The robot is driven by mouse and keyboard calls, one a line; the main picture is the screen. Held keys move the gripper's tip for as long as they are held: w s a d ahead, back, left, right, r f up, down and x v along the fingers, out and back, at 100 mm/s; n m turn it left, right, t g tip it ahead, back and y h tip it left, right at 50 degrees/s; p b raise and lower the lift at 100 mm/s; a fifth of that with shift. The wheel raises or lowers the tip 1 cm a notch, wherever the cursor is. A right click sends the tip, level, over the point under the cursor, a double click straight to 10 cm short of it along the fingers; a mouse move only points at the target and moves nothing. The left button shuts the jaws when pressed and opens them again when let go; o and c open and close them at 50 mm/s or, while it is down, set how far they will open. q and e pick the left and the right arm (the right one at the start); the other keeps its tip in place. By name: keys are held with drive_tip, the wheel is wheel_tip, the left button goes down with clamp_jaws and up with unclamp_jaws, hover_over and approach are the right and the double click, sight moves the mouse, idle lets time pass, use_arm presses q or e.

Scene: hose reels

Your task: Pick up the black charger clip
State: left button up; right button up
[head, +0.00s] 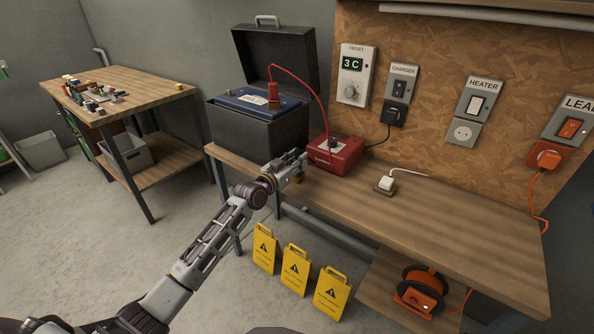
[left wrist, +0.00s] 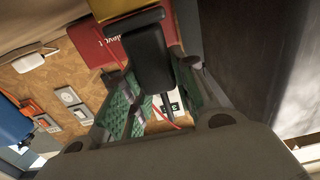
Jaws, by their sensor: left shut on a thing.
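My left gripper (head: 302,157) reaches over the bench's left end, just left of the red charger box (head: 336,158). In the left wrist view the black charger clip (left wrist: 147,50) sits between the green-padded fingers (left wrist: 142,98), and the gripper is shut on it. In the head view the black clip cannot be made out behind the gripper. Whether it touches the bench cannot be told. A red clip (head: 273,92) sits on the blue battery (head: 258,101), with a red cable running to the charger box. My right gripper is not in view.
The dark battery box (head: 258,132) with raised lid stands left of the charger. A white plug (head: 386,184) lies on the wooden bench (head: 450,221), whose right side is mostly clear. Yellow warning signs (head: 296,270) stand below. Wall switches (head: 478,103) line the back.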

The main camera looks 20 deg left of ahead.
use_arm(q)
drive_tip(key=shift+r, duration=0.15)
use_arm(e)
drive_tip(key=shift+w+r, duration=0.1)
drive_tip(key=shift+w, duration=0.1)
use_arm(q)
drive_tip(key=shift+r, duration=0.55)
wheel_tip(320, 180, up, 8)
drive_tip(key=shift+r+p, duration=0.1)
drive_tip(key=shift+p, duration=0.55)
drive_tip(key=shift+r, duration=0.25)
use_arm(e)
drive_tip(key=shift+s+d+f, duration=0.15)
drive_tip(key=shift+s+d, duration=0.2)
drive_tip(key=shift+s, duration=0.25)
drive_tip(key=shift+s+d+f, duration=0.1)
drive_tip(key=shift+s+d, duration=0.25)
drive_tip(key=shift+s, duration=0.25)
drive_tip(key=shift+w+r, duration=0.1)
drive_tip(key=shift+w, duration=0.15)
